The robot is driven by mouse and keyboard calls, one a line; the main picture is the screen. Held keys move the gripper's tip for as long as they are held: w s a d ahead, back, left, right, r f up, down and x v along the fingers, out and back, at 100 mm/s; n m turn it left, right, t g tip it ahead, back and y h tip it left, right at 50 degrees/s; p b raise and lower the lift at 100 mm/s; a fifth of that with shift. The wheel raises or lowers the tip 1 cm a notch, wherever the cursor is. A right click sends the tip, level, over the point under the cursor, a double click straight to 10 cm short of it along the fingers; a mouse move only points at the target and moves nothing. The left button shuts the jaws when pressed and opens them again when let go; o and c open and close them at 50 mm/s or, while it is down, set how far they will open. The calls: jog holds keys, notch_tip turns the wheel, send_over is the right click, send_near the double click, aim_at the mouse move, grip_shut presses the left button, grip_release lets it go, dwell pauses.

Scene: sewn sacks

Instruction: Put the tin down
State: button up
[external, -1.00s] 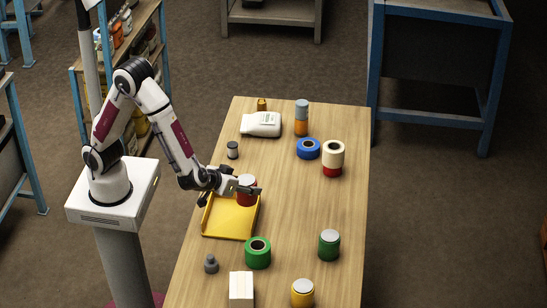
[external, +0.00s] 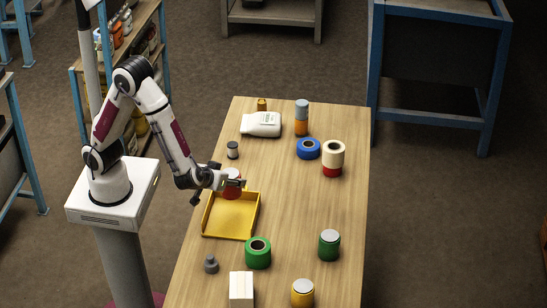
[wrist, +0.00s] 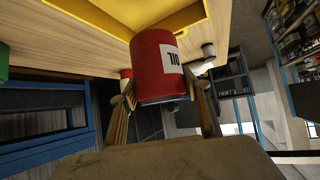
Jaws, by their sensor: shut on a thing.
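My gripper (external: 236,182) is shut on a red tin (external: 232,190) with a pale top. The tin is at the far end of the yellow tray (external: 229,234); I cannot tell from the external view whether it touches the tray. In the wrist view the red tin (wrist: 158,68) with a white label sits between my two fingers. The yellow tray (wrist: 118,18) shows beyond it. Part of the tin is hidden by my fingers in the external view.
Behind the tray stand a small dark jar (external: 233,150) and a white sack (external: 261,124). The table's middle right is clear.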

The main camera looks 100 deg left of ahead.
aim_at(231, 191)
jog(key=shift+f, duration=2.6)
jog(key=shift+f, duration=2.1)
jog(key=shift+f, duration=0.1)
jog(key=o, duration=1.5)
jog(key=shift+c, duration=0.2)
jog(key=v, duration=1.2)
